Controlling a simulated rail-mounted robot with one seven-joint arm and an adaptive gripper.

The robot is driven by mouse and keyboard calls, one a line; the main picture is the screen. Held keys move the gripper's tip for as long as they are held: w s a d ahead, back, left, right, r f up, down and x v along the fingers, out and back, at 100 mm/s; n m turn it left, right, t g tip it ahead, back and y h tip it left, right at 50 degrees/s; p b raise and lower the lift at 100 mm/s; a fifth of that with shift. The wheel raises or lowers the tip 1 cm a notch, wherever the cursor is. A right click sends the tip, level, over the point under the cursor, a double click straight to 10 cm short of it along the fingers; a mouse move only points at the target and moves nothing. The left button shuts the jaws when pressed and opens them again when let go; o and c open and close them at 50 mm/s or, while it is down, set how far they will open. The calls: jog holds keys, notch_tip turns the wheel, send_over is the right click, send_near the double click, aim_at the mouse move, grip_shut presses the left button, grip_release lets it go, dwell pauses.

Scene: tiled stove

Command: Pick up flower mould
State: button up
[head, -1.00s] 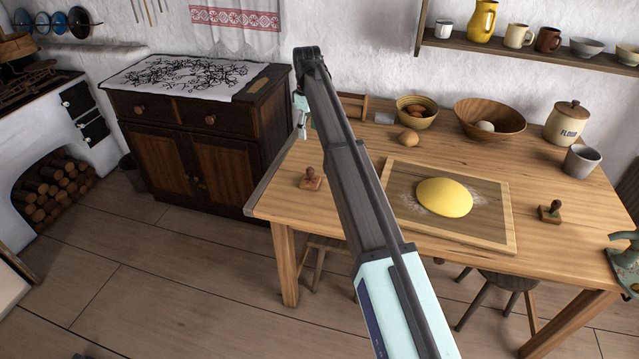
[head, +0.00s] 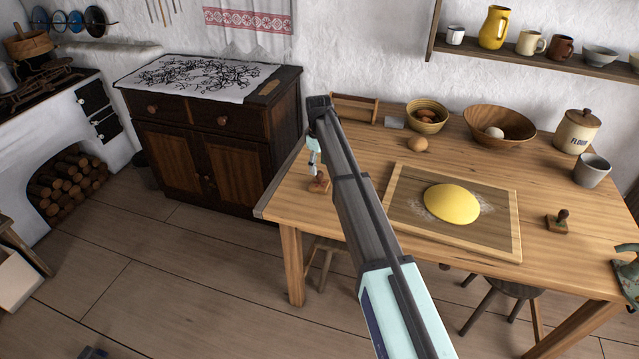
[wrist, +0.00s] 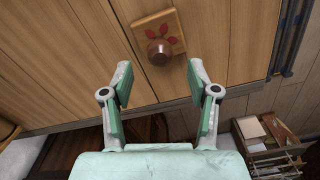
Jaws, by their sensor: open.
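The flower mould (head: 319,185) is a small wooden block with a knob handle, upright near the left end of the wooden table (head: 290,205). In the wrist view the flower mould (wrist: 159,50) shows red petal marks around its dark round knob. My gripper (wrist: 160,78) is open and empty, with the knob just beyond the fingertips and roughly midway between them. In the head view my gripper (head: 314,164) hangs just above the mould, partly hidden by my arm.
A similar stamp (head: 558,223) stands at the table's right. A pastry board (head: 512,232) with yellow dough (head: 452,203) lies right of my arm. An egg (head: 418,145), bowls and a flour jar (head: 577,131) stand behind. The table's left edge is close to the mould.

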aim_at(319, 172)
jog(key=shift+f+p, duration=0.6)
jog(key=shift+f, duration=1.65)
grip_shut()
jog(key=shift+r, duration=0.1)
notch_tip(319, 172, up, 20)
jog(key=b, duration=0.3)
jog(key=shift+b, duration=0.3)
jog(key=c, duration=0.9)
grip_release()
jog(key=shift+c, duration=1.1)
